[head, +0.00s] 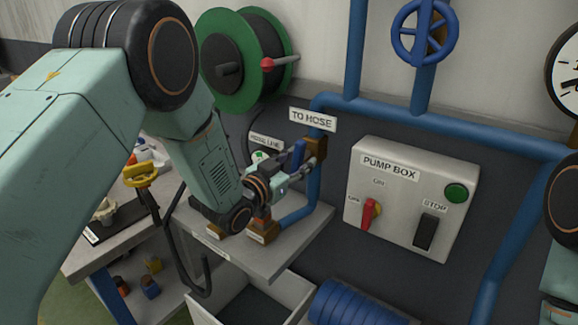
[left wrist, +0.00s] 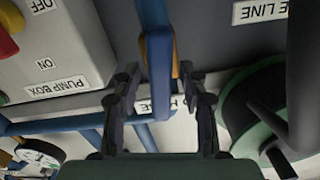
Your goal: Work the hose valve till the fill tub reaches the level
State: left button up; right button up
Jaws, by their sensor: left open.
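The hose valve has a brass body (head: 316,146) and a blue lever (head: 298,153) on the blue pipe below the TO HOSE label. My left gripper (head: 304,171) is open at the lever. In the left wrist view the blue lever (left wrist: 159,70) hangs between the two spread fingers of the gripper (left wrist: 162,100), apart from both as far as I can see. A pale open-topped tub (head: 205,312) stands low below the shelf; its level does not show, and I cannot tell if it is the fill tub. My right gripper is out of view.
The pump box (head: 400,190) with a red switch, green button and black STOP rocker is right of the valve. A green hose reel (head: 243,62) and a blue handwheel (head: 424,30) are above. The grey shelf (head: 285,255) lies below my left gripper.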

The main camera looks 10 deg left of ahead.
pick_arm(q)
jog(key=v, duration=1.1)
jog(key=shift+s+a, duration=0.15)
jog(key=shift+s, duration=0.1)
jog(key=shift+s, duration=0.1)
